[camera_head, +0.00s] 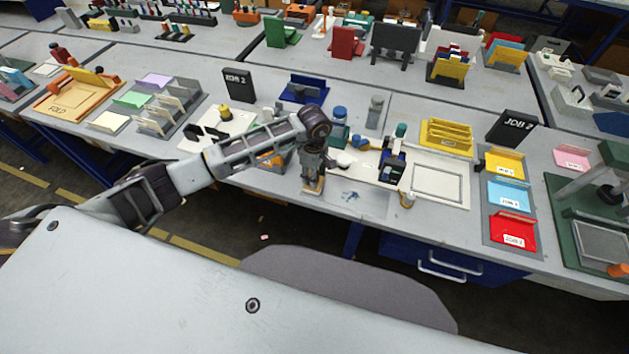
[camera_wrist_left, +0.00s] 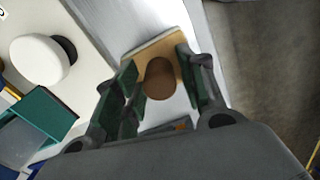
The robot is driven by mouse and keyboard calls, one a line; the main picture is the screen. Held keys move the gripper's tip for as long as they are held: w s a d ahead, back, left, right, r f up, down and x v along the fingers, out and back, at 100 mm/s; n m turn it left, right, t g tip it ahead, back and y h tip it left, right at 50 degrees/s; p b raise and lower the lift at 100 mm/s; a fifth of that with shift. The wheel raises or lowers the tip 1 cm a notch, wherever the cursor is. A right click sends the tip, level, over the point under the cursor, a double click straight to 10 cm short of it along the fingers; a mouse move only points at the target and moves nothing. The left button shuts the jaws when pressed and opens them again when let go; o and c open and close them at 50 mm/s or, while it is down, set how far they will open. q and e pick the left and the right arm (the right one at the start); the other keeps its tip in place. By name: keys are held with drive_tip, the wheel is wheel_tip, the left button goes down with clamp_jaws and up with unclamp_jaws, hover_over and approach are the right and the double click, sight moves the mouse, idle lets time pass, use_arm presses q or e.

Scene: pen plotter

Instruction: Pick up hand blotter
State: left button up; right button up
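The hand blotter has a round brown knob (camera_wrist_left: 160,80) on a light wooden, white-edged base (camera_wrist_left: 158,48) in the left wrist view. In the head view its base (camera_head: 314,188) shows at the front edge of the table, below my left gripper (camera_head: 313,172). My left gripper (camera_wrist_left: 158,66) is over the blotter with one finger on each side of the knob. The fingers are apart, with a narrow gap beside the knob, so they look open. The near part of the blotter is hidden by the gripper. My right gripper is not in view.
A white round-topped object (camera_wrist_left: 40,60) and a green block (camera_wrist_left: 45,112) stand left of the gripper in the wrist view. The plotter (camera_head: 392,165) stands to the right on its white board. A stained sheet (camera_head: 345,200) lies right of the blotter. The floor drops away in front.

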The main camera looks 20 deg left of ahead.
use_arm(q)
drive_tip(key=c, duration=0.7)
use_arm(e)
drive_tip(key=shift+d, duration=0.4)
use_arm(q)
drive_tip(key=shift+r, duration=0.15)
wheel_tip(320, 180, up, 8)
drive_tip(key=shift+r+b, duration=0.25)
drive_tip(key=shift+b, duration=0.35)
drive_tip(key=shift+r, duration=0.65)
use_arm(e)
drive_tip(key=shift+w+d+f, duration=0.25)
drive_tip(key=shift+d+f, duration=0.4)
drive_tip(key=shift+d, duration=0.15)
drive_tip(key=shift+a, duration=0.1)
